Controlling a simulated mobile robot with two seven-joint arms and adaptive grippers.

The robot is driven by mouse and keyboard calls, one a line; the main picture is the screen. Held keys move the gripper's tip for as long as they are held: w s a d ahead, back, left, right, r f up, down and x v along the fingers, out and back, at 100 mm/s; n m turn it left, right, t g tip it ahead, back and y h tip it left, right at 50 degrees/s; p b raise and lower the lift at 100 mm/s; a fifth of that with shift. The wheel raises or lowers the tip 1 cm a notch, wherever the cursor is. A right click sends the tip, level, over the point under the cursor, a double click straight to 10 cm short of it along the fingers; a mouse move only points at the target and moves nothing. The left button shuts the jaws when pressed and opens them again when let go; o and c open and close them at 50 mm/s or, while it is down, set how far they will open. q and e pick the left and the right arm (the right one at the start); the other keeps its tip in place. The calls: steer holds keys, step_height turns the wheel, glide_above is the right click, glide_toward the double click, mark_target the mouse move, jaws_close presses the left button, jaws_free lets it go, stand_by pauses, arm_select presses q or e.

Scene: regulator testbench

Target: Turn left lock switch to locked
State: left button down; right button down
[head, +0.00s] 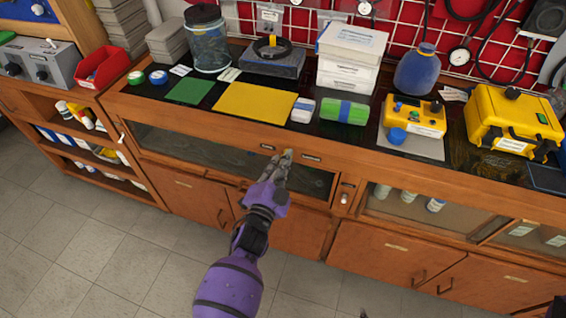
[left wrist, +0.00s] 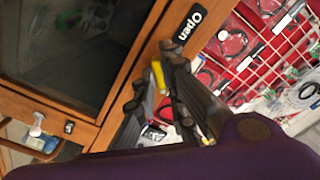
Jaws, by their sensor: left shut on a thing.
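My left gripper (head: 287,156) reaches the wooden front rail (head: 225,141) of the bench, between two small dark labels. The right label (head: 312,156) is too small to read in the head view.
A white latch (head: 344,198) sits on the bench front right of the gripper. Glass-fronted compartments (head: 230,165) lie below the rail. The floor (head: 110,245) in front is clear.

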arm_select(q)
steer(key=c, duration=1.8)
jaws_free()
steer(key=shift+s, duration=0.1)
steer(key=v, duration=1.2)
